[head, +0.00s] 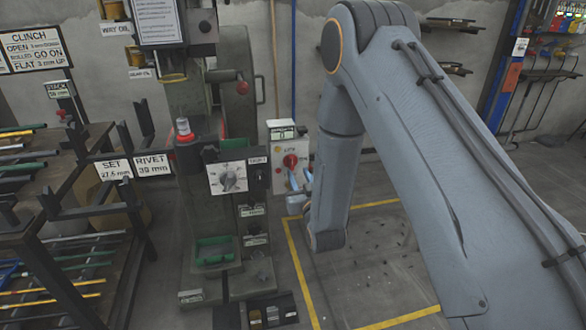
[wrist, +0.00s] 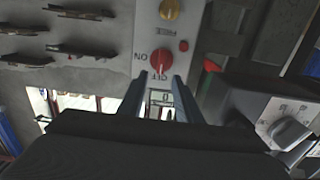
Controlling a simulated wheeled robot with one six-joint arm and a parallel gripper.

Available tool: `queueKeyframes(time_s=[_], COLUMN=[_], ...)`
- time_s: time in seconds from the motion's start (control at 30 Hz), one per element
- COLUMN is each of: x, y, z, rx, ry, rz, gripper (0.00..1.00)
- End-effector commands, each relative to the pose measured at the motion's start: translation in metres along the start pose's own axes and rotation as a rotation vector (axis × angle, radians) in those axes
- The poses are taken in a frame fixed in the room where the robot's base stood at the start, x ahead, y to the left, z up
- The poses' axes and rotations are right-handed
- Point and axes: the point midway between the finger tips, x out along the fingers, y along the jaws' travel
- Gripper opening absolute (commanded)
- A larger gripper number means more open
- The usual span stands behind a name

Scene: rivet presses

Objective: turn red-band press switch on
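The press with the red band (head: 185,137) stands left of centre in the head view. To its right, a pale switch box (head: 303,155) carries a red rotary knob (head: 290,160). In the wrist view the red knob (wrist: 159,61) sits on the pale panel, with upside-down ON lettering to its left and OFF below it. The knob's exact pointing is too small to tell.
A yellow knob (wrist: 170,9) and a small red button (wrist: 183,46) share the panel. A grey dial box (head: 228,178) is on the press front; a dial (wrist: 288,133) shows close at right in the wrist view. A rod rack (head: 75,255) stands left. Floor to the right is clear.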

Motion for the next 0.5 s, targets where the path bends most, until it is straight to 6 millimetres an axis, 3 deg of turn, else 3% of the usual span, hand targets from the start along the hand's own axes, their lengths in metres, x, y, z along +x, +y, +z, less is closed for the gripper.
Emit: queueKeyframes(time_s=[0.17, 0.5], x=[0.012, 0.062], y=[-0.002, -0.002], z=[-0.001, -0.002], rx=[0.000, 0.000], ry=[0.026, 0.024], rz=[-0.003, -0.002], gripper=[0.31, 0.31])
